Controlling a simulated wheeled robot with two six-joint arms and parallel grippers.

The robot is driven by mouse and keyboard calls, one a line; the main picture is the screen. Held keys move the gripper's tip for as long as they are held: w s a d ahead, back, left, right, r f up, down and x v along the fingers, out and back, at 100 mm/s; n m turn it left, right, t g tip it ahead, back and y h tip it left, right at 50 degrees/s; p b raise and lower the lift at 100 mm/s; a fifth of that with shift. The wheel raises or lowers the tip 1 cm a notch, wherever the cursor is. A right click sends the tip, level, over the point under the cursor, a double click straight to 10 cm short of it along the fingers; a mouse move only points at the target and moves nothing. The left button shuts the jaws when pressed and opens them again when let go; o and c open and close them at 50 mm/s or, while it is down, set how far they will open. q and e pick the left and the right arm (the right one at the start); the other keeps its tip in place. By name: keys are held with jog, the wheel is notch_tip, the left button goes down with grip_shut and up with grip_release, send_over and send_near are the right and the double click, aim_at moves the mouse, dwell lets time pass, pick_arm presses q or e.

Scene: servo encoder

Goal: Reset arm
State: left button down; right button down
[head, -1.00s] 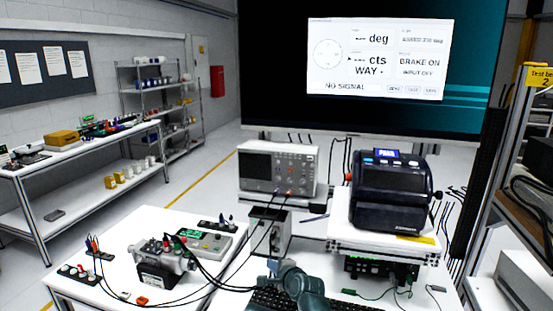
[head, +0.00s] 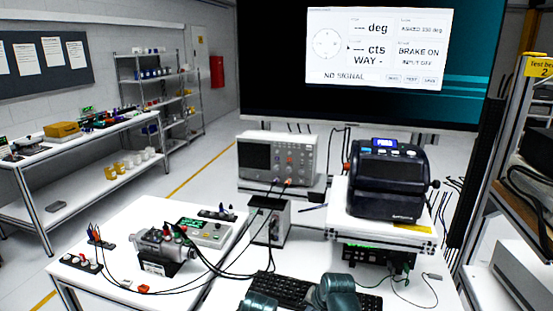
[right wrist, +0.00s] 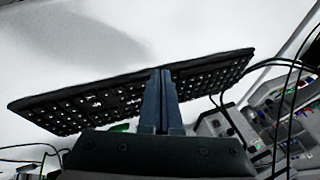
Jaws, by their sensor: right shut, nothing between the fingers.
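In the right wrist view my right gripper (right wrist: 160,90) is shut, its two dark fingers together with nothing between them. It shows in front of the black keyboard (right wrist: 95,104); I cannot tell whether it touches it. In the head view teal parts of my arm (head: 337,293) show at the bottom edge, over the keyboard (head: 288,289); no fingertips can be made out there. My left gripper is not in view. A silver motor unit (head: 152,244) with cables sits on the white bench at the left.
An oscilloscope (head: 262,160), a grey box (head: 270,222) and a dark label printer (head: 387,180) stand behind the keyboard. Loose cables cross the bench. The big screen (head: 372,48) reads NO SIGNAL, BRAKE ON and INPUT OFF. A metal rack (head: 505,150) stands at the right.

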jog(key=s+d+n+g, duration=0.1)
jog(key=s+d, duration=0.1)
jog(key=s, duration=0.1)
jog(key=s+d+f+n+g+h, duration=0.1)
jog(key=s+d+n, duration=0.1)
jog(key=s+d, duration=0.1)
jog(key=s+d+f+n+g+h, duration=0.1)
jog(key=s+d+n+g, duration=0.1)
jog(key=s, duration=0.1)
jog(key=shift+s+d+f, duration=0.15)
jog(key=shift+s+d, duration=0.05)
jog(key=shift+s, duration=0.2)
jog(key=s+a+n+g+h, duration=0.1)
jog(key=s+a+n, duration=0.3)
jog(key=a, duration=0.7)
jog(key=shift+s, duration=0.8)
